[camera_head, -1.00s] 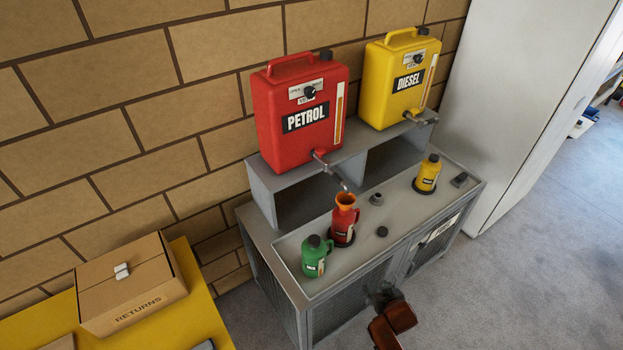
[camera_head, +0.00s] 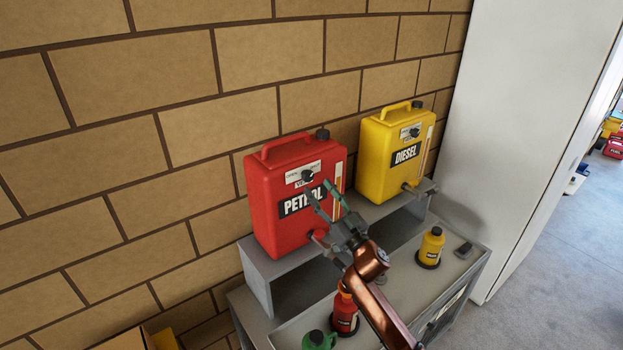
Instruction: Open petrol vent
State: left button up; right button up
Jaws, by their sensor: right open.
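The red petrol can (camera_head: 265,205) stands on the grey shelf (camera_head: 262,282) against the brick wall. Its vent knob (camera_head: 307,175) is a black dial on a white plate, high on the can's front above the PETROL label. My right gripper (camera_head: 327,199) is open and empty in front of the can's lower right front, just below and right of the knob. Its fingers cover part of the label; whether they touch the can I cannot tell. My left gripper is not in view.
A yellow diesel can (camera_head: 376,150) stands to the right on the same shelf. Below, a red bottle (camera_head: 344,314), a green bottle (camera_head: 319,341) and a yellow bottle (camera_head: 431,245) stand on the cabinet top. A tall white cabinet (camera_head: 540,110) bounds the right.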

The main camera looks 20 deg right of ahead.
aim_at(310, 179)
jog(key=x, duration=0.4)
jog(key=shift+w+a+f, duration=0.1)
jog(key=shift+w+a, duration=0.05)
jog(key=shift+a, duration=0.05)
jog(key=shift+w+p, duration=0.3)
jog(key=c, duration=1.1)
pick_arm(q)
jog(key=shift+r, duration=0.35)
pick_arm(e)
jog(key=shift+c, duration=0.2)
